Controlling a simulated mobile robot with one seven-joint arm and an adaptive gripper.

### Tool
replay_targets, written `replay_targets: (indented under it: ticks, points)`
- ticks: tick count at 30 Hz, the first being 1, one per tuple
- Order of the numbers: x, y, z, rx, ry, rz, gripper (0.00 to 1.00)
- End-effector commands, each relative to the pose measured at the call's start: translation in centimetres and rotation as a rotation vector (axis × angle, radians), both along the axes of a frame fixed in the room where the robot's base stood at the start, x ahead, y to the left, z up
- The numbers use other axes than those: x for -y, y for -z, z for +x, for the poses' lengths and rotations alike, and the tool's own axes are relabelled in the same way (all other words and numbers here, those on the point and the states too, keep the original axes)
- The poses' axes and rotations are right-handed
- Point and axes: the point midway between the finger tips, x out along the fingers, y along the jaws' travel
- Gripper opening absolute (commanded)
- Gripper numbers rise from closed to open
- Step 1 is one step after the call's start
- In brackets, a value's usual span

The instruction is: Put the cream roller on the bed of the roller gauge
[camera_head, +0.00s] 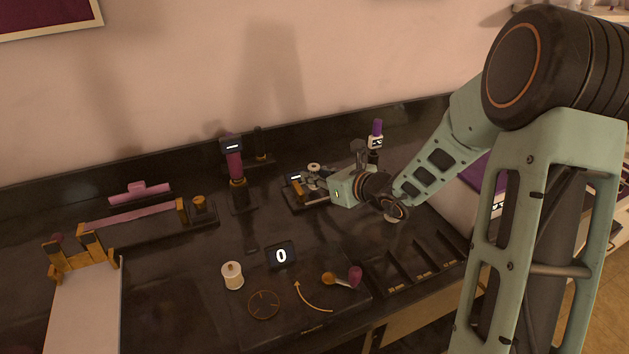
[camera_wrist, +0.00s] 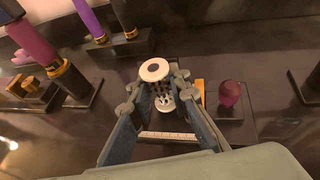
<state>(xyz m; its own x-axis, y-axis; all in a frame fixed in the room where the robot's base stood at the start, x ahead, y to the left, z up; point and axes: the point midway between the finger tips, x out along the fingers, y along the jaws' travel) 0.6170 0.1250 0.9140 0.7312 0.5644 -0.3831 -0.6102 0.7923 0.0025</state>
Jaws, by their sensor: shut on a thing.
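The cream roller (camera_wrist: 155,71) is between my gripper's fingers (camera_wrist: 160,92) in the wrist view. Its pale round end, with a dark centre, faces the camera. In the head view the roller (camera_head: 313,167) shows small at the tips of my gripper (camera_head: 316,181), which is shut on it. The roller gauge (camera_head: 292,205), a dark base with a small display and an orange post, lies just under and beside the fingers. In the wrist view a pale ruled strip crosses between the fingers. I cannot tell whether the roller touches the bed, which my fingers partly hide.
A cream knobbed cylinder (camera_head: 232,277) stands at the front beside a display reading 0 (camera_head: 281,256). Dark divided trays (camera_head: 415,262) lie at front right.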

Motion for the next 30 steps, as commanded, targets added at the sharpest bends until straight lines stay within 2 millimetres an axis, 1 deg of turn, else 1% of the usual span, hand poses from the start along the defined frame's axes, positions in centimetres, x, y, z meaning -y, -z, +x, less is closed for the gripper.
replay_targets:
  ticks: [1, 2, 10, 14, 15, 17, 24, 28, 30]
  points:
    - [0.00, 1.06, -0.04, -0.003, 0.001, 0.001, 0.00]
    - [-0.01, 1.31, -0.04, -0.002, 0.001, 0.001, 0.00]
    - [0.02, 1.32, -0.02, 0.002, 0.001, 0.000, 0.00]
    - [0.03, 1.76, -0.03, 0.002, 0.001, 0.000, 0.00]
    - [0.04, 1.67, -0.02, 0.002, 0.001, 0.000, 0.19]
    - [0.03, 1.60, -0.03, 0.001, 0.001, -0.001, 0.24]
    - [0.03, 1.57, -0.03, 0.002, 0.001, 0.000, 0.24]
    - [0.03, 1.10, -0.03, 0.002, 0.001, 0.000, 0.24]
    - [0.61, 0.83, -0.58, 0.001, 0.003, -0.002, 0.24]
